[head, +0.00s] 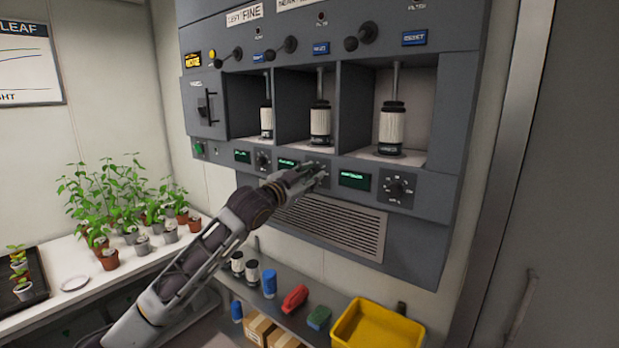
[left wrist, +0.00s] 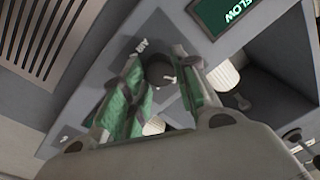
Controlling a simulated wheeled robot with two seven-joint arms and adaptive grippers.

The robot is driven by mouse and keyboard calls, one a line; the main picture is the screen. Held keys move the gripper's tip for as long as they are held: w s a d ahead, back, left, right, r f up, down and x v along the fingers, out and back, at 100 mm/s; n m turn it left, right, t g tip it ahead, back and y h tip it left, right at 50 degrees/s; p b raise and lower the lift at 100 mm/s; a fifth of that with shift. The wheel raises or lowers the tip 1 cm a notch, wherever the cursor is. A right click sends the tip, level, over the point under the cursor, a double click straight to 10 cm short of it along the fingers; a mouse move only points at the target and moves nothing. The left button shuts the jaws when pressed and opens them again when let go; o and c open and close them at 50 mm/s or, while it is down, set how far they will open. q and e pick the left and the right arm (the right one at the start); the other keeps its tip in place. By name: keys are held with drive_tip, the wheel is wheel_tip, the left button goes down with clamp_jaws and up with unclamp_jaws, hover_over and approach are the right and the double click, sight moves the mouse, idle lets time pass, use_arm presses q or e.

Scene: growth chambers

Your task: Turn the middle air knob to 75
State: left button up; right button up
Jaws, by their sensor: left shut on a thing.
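The middle air knob (left wrist: 160,68) is dark and round, on the grey chamber panel below the middle chamber. My left gripper (head: 312,173) reaches it from the lower left in the head view and hides most of it. In the left wrist view, the green-padded fingers of the left gripper (left wrist: 158,95) are shut on the knob, one on each side. The knob's pointer and the number it stands at are hidden or too small to read. A green-lit display (head: 289,163) sits left of the knob, partly behind the gripper. My right gripper is not in view.
Similar knobs are at the left (head: 263,160) and right (head: 398,188). Three open chambers hold white cylinders above. A vent grille (head: 330,224) is below. A lower shelf holds a yellow bin (head: 376,326) and a red object (head: 294,298). Potted plants (head: 125,215) stand left.

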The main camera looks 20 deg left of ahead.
use_arm(q)
drive_tip(key=m, duration=0.7)
drive_tip(key=shift+a+m+h, duration=0.1)
drive_tip(key=shift+m+h, duration=0.2)
drive_tip(key=shift+m, duration=0.1)
drive_tip(key=m, duration=0.4)
drive_tip(key=shift+m+h, duration=0.3)
drive_tip(key=shift+m, duration=0.1)
drive_tip(key=shift+f+m, duration=0.1)
drive_tip(key=shift+m, duration=1.2)
drive_tip(key=shift+f+g, duration=0.1)
drive_tip(key=shift+g, duration=0.2)
drive_tip(key=o, duration=1)
drive_tip(key=shift+o, duration=0.2)
drive_tip(key=v, duration=1.1)
drive_tip(key=shift+s, duration=0.4)
drive_tip(key=shift+a, duration=0.1)
